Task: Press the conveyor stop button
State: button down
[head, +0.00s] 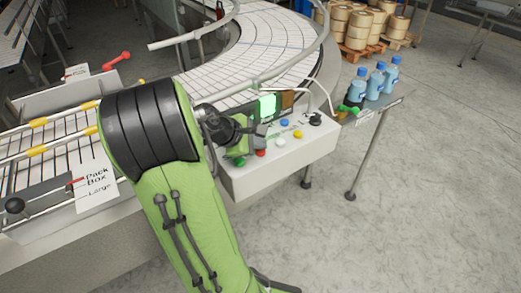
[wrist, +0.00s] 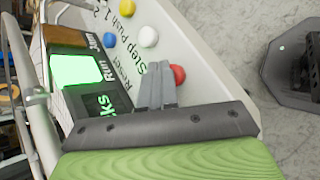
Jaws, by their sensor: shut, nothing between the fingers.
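The red button (head: 261,153) sits on the front part of the white control box (head: 300,150), beside a green button (head: 239,162). In the wrist view the red button (wrist: 179,74) shows just right of my fingertips and is partly covered by a finger. My gripper (wrist: 157,70) is shut and empty over the box's button panel. I cannot tell whether the fingertips touch the panel. In the head view my arm and wrist hide most of the fingers. No label reading "stop" is clearly legible.
A white button (head: 280,142), a yellow button (head: 298,134), a blue button (head: 285,122) and a black knob (head: 315,118) share the panel. A lit green screen (wrist: 77,70) stands behind. Blue bottles (head: 376,82) stand on a side shelf. The curved conveyor (head: 260,50) lies behind.

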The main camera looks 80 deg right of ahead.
aim_at(257, 152)
jog(key=shift+f, duration=0.4)
jog(key=shift+r, duration=0.15)
dwell(0.4)
jog(key=shift+r+p, duration=0.85)
notch_tip(257, 152, up, 5)
jog(key=p, duration=0.5)
jog(key=shift+r, duration=0.15)
jog(key=shift+w, duration=0.1)
